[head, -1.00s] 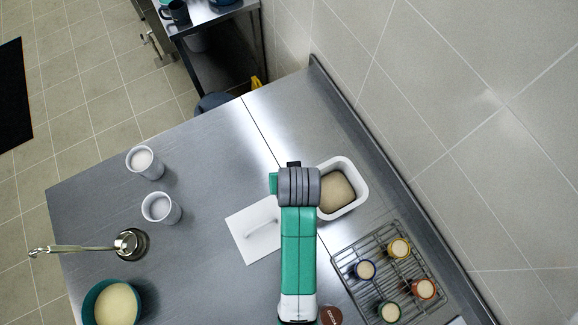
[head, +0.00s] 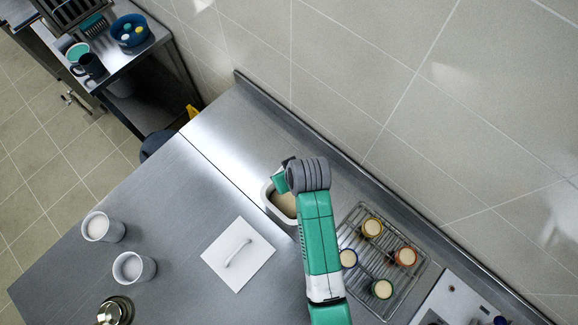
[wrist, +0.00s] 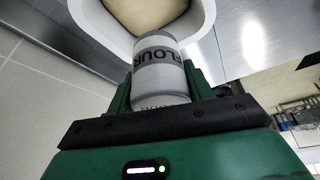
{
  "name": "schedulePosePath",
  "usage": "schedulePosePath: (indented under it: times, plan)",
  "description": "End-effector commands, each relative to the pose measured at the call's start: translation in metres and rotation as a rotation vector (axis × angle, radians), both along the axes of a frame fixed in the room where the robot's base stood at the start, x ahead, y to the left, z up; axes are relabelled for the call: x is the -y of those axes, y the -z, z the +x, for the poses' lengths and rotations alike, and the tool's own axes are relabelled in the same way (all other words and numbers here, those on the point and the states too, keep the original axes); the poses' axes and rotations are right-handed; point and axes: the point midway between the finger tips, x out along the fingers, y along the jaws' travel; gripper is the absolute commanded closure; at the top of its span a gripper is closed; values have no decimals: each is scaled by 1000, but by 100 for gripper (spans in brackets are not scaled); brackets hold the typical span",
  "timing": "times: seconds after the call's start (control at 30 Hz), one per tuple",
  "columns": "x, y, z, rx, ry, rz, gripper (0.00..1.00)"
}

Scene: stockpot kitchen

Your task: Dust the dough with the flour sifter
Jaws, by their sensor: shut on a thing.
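The pale dough (head: 284,203) lies in a white tub (head: 266,194) on the steel counter. My arm covers part of the tub in the head view. The wrist view shows the dough (wrist: 150,12) and the tub's white rim (wrist: 88,22) just beyond my gripper. My gripper (wrist: 160,82) is shut on the flour sifter (wrist: 158,58), a grey-white cylinder lettered "FLOUR". The sifter is at the near rim in that view, and I cannot tell its height above the dough.
A white lid with a handle (head: 240,252) lies left of the tub. A wire rack (head: 388,290) with several small cups stands at the right. A tiled wall bounds the counter.

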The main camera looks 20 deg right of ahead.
Motion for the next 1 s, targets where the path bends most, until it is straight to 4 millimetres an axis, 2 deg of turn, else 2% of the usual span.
schedulePosePath:
  times: [0.03, 0.07, 0.4, 0.67, 0.9, 1.0]
  plan:
    - [0, 10, 0, 1, 0, 0, 75]
    - [0, 11, 0, 1, 0, 0, 75]
    - [1, 8, -1, 1, 1, 0, 75]
    - [12, 6, -28, 0, 3, 1, 75]
    - [12, 9, -27, 1, 0, -1, 75]
    - [8, 9, -19, 2, -2, -1, 75]
